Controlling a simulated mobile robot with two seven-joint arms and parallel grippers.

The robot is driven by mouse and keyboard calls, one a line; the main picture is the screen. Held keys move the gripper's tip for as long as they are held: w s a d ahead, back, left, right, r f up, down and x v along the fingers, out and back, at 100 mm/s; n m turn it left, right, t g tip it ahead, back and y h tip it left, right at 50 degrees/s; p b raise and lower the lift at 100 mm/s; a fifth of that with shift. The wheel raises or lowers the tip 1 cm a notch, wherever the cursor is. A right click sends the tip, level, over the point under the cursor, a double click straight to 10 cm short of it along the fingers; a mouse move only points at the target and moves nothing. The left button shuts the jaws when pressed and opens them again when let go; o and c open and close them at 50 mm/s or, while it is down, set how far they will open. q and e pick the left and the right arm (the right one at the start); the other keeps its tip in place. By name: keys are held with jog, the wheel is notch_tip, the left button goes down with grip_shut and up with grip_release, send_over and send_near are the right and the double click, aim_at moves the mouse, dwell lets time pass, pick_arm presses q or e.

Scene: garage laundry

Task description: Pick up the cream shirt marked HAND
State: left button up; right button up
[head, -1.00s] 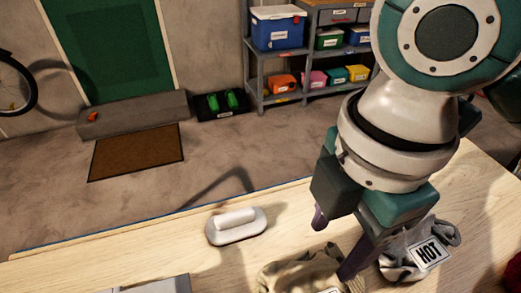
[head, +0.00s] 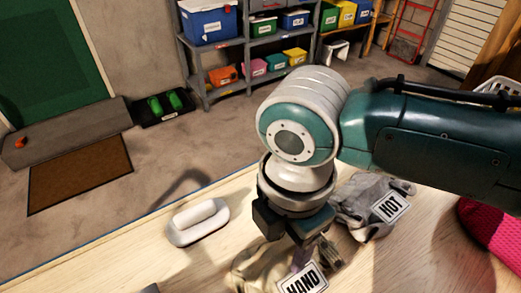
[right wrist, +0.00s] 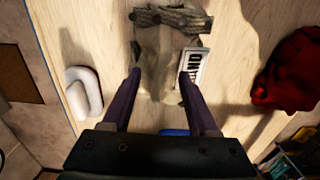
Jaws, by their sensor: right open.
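The cream shirt (head: 253,270) lies crumpled on the wooden table at the bottom of the head view, partly hidden by my right gripper (head: 292,254). Its white tag (head: 303,281) reads HAND. The right wrist view shows the shirt (right wrist: 158,58) ahead of and between my open right fingers (right wrist: 160,75), with the tag (right wrist: 196,68) by the right fingertip. The jaws are empty. I cannot tell how far the fingertips are above the cloth. My left gripper is not in view.
A grey garment (head: 358,200) with a HOT tag lies beside the shirt. A pink-red cloth (head: 492,238) lies at the right. A white handled block (head: 198,222) sits on the table at the left. Shelves with bins (head: 240,70) stand beyond the table.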

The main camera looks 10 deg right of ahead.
grip_shut()
dwell(0.4)
dwell(1.0)
